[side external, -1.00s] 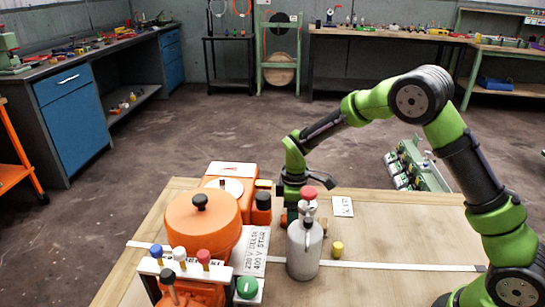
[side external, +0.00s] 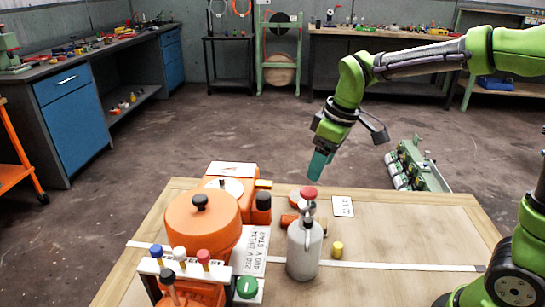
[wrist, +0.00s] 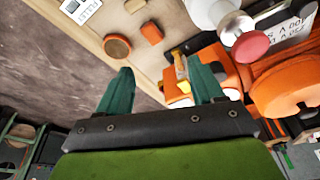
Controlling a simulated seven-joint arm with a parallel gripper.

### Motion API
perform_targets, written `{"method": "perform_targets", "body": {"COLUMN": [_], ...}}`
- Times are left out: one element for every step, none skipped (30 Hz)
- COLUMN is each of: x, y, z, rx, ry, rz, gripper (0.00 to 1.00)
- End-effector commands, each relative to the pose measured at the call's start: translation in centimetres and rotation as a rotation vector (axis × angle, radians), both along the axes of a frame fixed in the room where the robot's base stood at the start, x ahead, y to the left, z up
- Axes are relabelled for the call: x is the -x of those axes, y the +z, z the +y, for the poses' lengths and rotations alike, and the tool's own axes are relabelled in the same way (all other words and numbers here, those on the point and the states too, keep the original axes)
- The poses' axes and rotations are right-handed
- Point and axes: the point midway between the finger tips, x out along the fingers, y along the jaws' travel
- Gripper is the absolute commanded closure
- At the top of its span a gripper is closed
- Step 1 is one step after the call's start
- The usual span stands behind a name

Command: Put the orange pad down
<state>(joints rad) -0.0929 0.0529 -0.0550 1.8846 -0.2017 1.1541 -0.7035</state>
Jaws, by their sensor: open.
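Orange machines, one with a large round orange cover (side external: 200,225), crowd the table's left side. A small yellow cylinder (side external: 338,249) and a white card (side external: 342,206) lie right of the bottle. The table's right side is mostly clear.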

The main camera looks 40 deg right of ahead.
Motion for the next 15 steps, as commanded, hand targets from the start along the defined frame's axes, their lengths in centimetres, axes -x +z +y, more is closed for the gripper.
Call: {"method": "perform_targets", "body": {"x": [2.0,3.1,4.5,5.6,6.7,8.1,9.0,9.9,11.0,11.8,12.4,13.2,13.7,14.0,14.5], "y": [1.4,2.0,2.7,3.0,3.4,3.7,3.8,3.9,3.9,3.8,3.7,3.6,3.5,3.4,3.3], "z": [-0.1,-0.1,-0.1,-0.1,-0.2,-0.2,-0.2,-0.1,-0.1,-0.1,-0.1,-0.1,-0.1,-0.1,-0.1], "rx": [-0.033,-0.056,-0.085,-0.11,-0.133,-0.166,-0.19,-0.212,-0.242,-0.262,-0.283,-0.306,-0.321,-0.334,-0.35], "ry": [-0.074,-0.121,-0.183,-0.231,-0.276,-0.336,-0.378,-0.419,-0.47,-0.503,-0.533,-0.57,-0.592,-0.613,-0.636], "rz": [-0.044,-0.065,-0.094,-0.114,-0.136,-0.161,-0.18,-0.196,-0.216,-0.231,-0.243,-0.257,-0.266,-0.272,-0.28], "gripper": [0.33,0.33,0.33,0.33,0.33,0.33,0.33,0.33,0.33,0.33,0.33,0.33,0.33,0.33,0.33]}}
